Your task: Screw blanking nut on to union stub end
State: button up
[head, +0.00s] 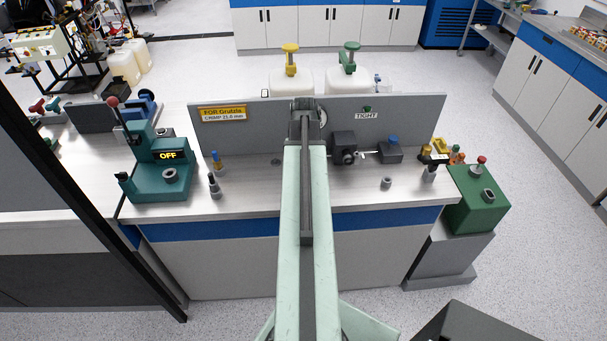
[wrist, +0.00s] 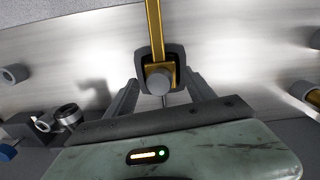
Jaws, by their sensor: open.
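My gripper (wrist: 161,82) is open in the wrist view, with one finger on either side of a grey round-ended piece (wrist: 159,82) in a dark collar on a gold bar. I cannot tell if the fingers touch it or if this is the blanking nut. A dark block with a round, ring-ended fitting (wrist: 68,115), apparently the union stub end, is at lower left. It also shows right of my arm in the head view (head: 346,155). A small grey ring-like piece (head: 386,182) stands on the bench, perhaps a nut. My arm hides the gripper in the head view.
A grey upright panel (head: 240,135) backs the bench, with a "TIGHT" label (head: 367,115). A teal machine reading OFF (head: 160,170) stands left and a green unit (head: 477,200) right. Small posts (head: 215,187) stand left of my arm. Bench between them is partly clear.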

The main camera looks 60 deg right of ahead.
jog(key=n, duration=0.6)
jog(key=shift+n, duration=0.3)
jog(key=n, duration=0.4)
jog(key=shift+d, duration=0.1)
jog(key=n, duration=0.4)
jog(key=shift+w, duration=0.1)
jog(key=n, duration=0.6)
grip_shut()
jog(key=shift+f, duration=0.15)
